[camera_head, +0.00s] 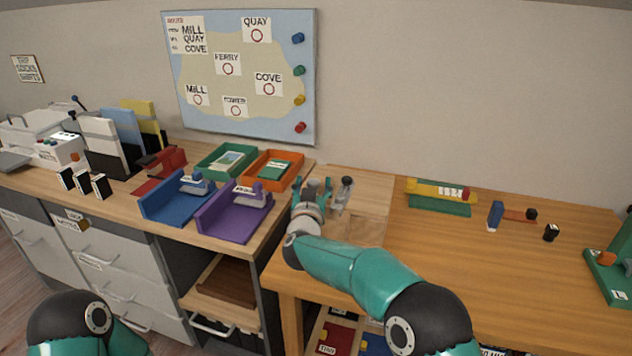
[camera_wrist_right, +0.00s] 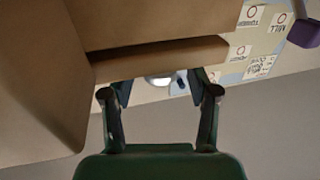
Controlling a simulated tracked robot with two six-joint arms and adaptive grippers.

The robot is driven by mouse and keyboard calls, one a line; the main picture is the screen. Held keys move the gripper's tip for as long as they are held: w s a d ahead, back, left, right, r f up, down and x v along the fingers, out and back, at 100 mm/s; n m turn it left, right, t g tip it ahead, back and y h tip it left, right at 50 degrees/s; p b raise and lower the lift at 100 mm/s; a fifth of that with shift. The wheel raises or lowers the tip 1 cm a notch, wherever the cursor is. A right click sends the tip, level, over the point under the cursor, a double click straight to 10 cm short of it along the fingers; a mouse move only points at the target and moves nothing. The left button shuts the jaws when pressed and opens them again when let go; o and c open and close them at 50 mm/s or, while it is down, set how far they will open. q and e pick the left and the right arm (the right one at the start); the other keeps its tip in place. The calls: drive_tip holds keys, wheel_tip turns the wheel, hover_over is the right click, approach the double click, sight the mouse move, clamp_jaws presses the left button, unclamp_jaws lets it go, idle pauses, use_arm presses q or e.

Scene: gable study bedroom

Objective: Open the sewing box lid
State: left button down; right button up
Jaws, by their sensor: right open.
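The sewing box appears to be the light wooden box (camera_head: 368,185) at the left end of the right-hand table. My right gripper (camera_head: 313,190) is at its left side, with open fingers. In the right wrist view, brown wooden surfaces (camera_wrist_right: 160,58) fill the upper left, close by the open fingers (camera_wrist_right: 160,92). Whether a finger touches the wood, and how far the lid is raised, I cannot tell. A small pale rounded thing (camera_wrist_right: 158,80) shows between the fingers. My left gripper is out of view; only part of that arm shows at lower left.
A purple holder (camera_head: 235,218), a blue holder (camera_head: 165,205), an orange tray (camera_head: 265,180) and a green tray (camera_head: 218,165) stand left of my right gripper. A yellow and green rack (camera_head: 440,208) lies right of the box. The table's front right is mostly clear.

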drive_tip(key=shift+w, duration=0.6)
clamp_jaws()
